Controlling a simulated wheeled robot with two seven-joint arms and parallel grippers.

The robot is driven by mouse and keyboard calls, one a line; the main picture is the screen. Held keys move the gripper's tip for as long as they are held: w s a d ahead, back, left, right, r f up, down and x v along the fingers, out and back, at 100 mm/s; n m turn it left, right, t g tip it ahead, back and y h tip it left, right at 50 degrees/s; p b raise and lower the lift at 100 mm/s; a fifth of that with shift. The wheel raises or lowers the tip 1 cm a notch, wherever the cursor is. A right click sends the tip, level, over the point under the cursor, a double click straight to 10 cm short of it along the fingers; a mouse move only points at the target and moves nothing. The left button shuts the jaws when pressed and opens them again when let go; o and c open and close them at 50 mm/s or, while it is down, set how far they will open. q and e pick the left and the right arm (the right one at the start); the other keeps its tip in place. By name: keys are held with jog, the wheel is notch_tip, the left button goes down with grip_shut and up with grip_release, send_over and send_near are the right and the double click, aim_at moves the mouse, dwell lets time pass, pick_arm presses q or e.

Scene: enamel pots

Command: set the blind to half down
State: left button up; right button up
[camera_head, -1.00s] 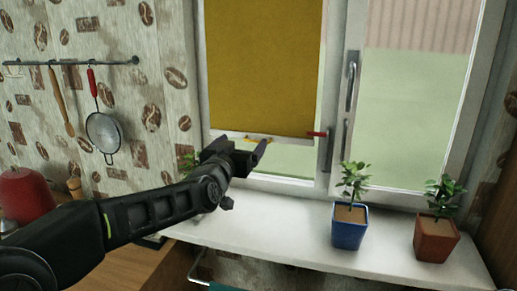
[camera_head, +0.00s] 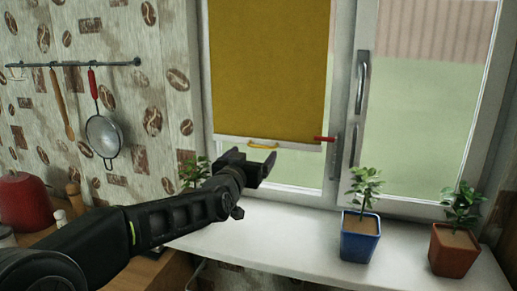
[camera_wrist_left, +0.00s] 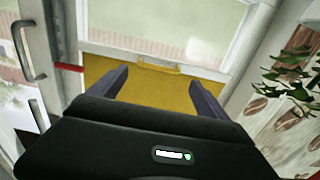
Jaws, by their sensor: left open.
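The yellow blind (camera_head: 268,70) hangs over the left window pane in the head view, with a strip of glass bare below its white bottom bar. A yellow handle (camera_head: 262,146) sits on that bar, and a red marker (camera_head: 324,139) is at the bar's right end on the frame. My left gripper (camera_head: 266,168) is open and empty, just below the handle and apart from it. In the left wrist view the blind (camera_wrist_left: 155,92) and its handle (camera_wrist_left: 158,68) show upside down, beyond the two spread fingers (camera_wrist_left: 160,85). My right gripper is not in view.
On the white sill (camera_head: 290,228) stand a blue pot (camera_head: 360,238) and a brown pot (camera_head: 454,250) with plants. Another plant (camera_head: 192,172) is behind my left arm. A strainer (camera_head: 102,134) hangs on the left wall.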

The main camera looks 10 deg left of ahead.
aim_at(260, 147)
pick_arm(q)
jog(key=w, duration=0.2)
jog(key=w+p, duration=0.1)
jog(key=w, duration=0.2)
jog(key=shift+w+d, duration=0.2)
jog(key=shift+w, duration=0.15)
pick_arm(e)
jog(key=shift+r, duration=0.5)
pick_arm(q)
jog(key=shift+c, duration=0.6)
